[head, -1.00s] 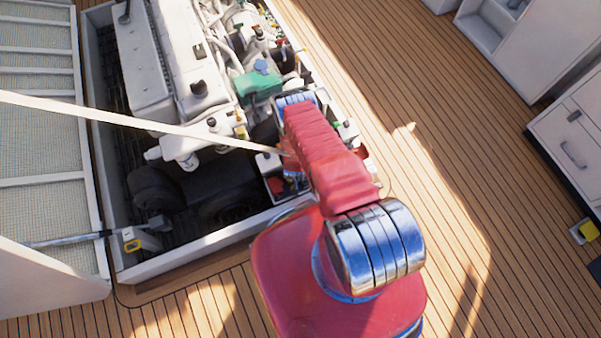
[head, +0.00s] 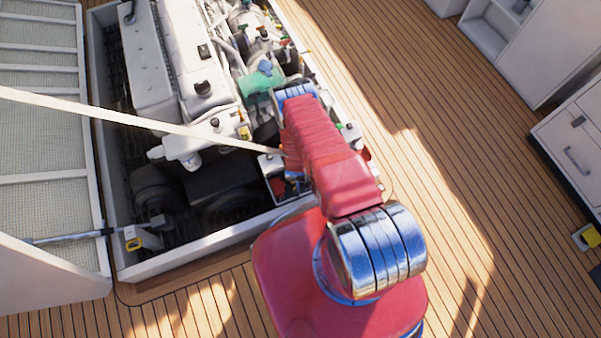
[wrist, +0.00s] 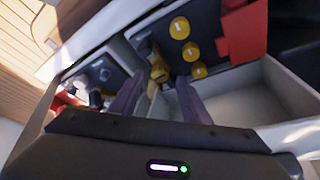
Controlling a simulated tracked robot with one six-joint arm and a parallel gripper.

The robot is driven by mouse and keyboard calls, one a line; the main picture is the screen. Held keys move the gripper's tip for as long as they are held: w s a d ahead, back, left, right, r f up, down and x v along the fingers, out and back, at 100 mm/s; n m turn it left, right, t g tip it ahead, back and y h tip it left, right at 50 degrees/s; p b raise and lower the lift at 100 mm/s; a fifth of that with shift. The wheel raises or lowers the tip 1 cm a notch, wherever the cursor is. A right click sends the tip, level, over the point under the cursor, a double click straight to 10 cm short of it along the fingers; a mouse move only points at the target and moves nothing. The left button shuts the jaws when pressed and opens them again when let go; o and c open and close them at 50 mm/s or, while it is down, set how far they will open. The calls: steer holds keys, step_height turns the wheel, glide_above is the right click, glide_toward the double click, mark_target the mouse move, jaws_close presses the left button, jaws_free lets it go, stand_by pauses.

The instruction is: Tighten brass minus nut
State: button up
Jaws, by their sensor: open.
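In the wrist view, my gripper (wrist: 160,82) is open, with its two dark fingers pointing into a light-walled battery box (wrist: 225,100). A small brass-coloured piece (wrist: 158,69) shows between and just beyond the fingertips; it may be the minus nut, but its marking cannot be read. I cannot tell whether the fingers touch it. Several round yellow caps (wrist: 180,28) sit on a dark surface to its right. In the head view, my red arm hides the gripper and most of the box.
A red part (wrist: 242,32) stands right of the caps. A dark panel with knobs (wrist: 98,75) lies left of the fingers. In the head view, the white engine (head: 185,60) fills the hatch, and a pale bar (head: 130,120) crosses it.

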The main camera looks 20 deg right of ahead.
steer(key=v, duration=1)
steer(key=shift+s+r, duration=0.2)
steer(key=shift+r, duration=0.15)
steer(key=d+n, duration=0.1)
steer(key=n, duration=0.1)
steer(key=d+n+y, duration=0.1)
steer(key=n, duration=0.1)
steer(key=s+d+n+t+y, duration=0.1)
steer(key=n, duration=0.2)
steer(key=shift+s, duration=0.1)
stand_by(0.5)
steer(key=shift+x, duration=6.8)
steer(key=shift+a, duration=0.15)
steer(key=shift+c, duration=0.4)
